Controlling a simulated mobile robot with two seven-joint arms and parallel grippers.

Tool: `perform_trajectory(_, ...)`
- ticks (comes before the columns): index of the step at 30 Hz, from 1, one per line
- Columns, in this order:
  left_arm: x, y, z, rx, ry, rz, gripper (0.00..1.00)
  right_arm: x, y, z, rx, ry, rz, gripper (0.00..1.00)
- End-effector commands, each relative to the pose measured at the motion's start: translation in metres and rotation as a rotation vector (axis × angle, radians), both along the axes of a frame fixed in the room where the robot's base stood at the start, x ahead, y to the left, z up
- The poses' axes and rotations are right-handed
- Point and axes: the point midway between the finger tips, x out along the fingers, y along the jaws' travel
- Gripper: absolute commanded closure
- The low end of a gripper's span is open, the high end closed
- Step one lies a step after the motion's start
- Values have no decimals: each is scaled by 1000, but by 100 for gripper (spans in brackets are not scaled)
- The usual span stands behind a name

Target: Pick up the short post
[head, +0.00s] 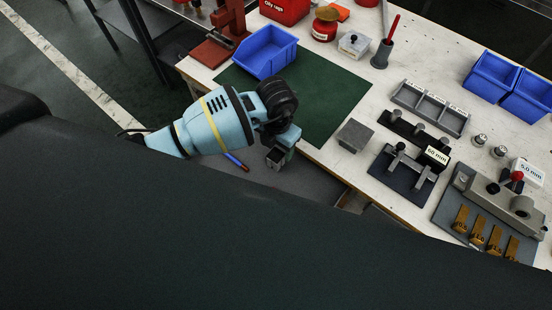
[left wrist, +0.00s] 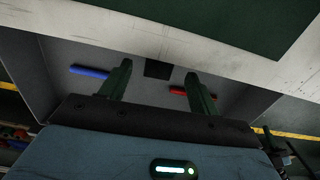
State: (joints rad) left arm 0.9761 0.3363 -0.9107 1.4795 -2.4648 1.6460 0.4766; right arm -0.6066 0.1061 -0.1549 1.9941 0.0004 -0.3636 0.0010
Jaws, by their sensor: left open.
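My left gripper (head: 279,157) hangs over an open drawer (head: 312,184) at the bench's front edge. In the left wrist view its two fingers (left wrist: 158,72) are apart, with nothing held between them. Small metal posts stand on the bench to the right: one silver post (head: 480,140) and another (head: 499,152) beside it. Grey cylinders also stand by a dark fixture (head: 404,173). I cannot tell which of these is the short post. All are well to the right of my left gripper. My right gripper is not in view.
A blue marker (left wrist: 90,71) and a red marker (left wrist: 179,91) lie in the drawer. A grey block (head: 354,135), a divided grey tray (head: 430,107) and a gauge fixture (head: 490,215) are on the bench.

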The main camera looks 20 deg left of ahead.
Motion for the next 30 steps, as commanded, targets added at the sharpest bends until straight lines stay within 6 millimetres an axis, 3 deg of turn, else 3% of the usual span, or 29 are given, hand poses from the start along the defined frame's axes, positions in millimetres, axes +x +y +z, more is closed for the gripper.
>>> perform_trajectory(9,-4,1,-43,-1,3,0,38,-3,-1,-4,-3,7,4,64)
perform_trajectory(19,-3,1,-47,0,0,0,40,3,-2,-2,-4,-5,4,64)
perform_trajectory(30,-3,2,-47,0,1,0,88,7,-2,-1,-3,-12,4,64)
